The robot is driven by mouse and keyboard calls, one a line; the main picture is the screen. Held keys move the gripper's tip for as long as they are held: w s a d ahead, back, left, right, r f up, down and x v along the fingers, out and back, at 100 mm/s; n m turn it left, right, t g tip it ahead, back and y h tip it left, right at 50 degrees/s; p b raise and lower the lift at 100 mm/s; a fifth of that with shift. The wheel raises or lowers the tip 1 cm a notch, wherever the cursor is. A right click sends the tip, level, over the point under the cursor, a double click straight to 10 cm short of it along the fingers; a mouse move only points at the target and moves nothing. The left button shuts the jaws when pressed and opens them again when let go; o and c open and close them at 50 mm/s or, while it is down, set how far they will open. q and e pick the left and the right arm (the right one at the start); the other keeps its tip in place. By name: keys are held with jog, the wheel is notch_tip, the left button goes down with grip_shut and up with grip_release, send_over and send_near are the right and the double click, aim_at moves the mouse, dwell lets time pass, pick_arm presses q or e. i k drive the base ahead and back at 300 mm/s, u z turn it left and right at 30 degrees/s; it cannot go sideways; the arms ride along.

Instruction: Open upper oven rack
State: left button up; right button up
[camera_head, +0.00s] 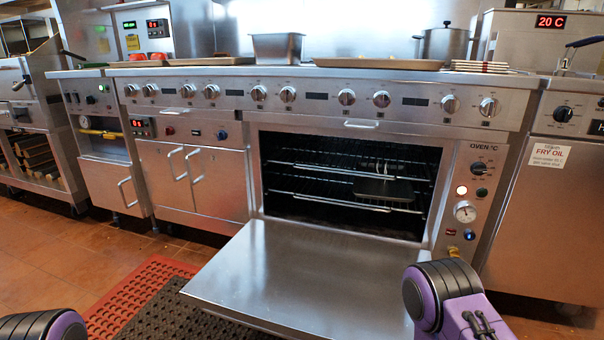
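The oven (350,180) in the middle of the range is open, with its door (300,275) folded down flat towards me. The upper oven rack (310,168) is a wire shelf inside the cavity and appears pushed in. A lower rack (310,197) sits below it, also inside. A dark flat pan or tray (383,190) lies in the right half of the cavity; which rack bears it is hard to tell. Only purple and black links of my arms show at the lower left and lower right. Neither gripper is in view.
The lowered door juts out over the floor in front of the oven. A control panel with gauge (465,211) is right of the cavity, closed cabinet doors (190,180) left. A red mat (140,290) lies on the floor. Pans and a pot (445,43) stand on top.

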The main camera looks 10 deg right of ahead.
aim_at(296, 165)
jog(key=u, duration=0.2)
jog(key=i, duration=0.65)
jog(key=z, duration=1.9)
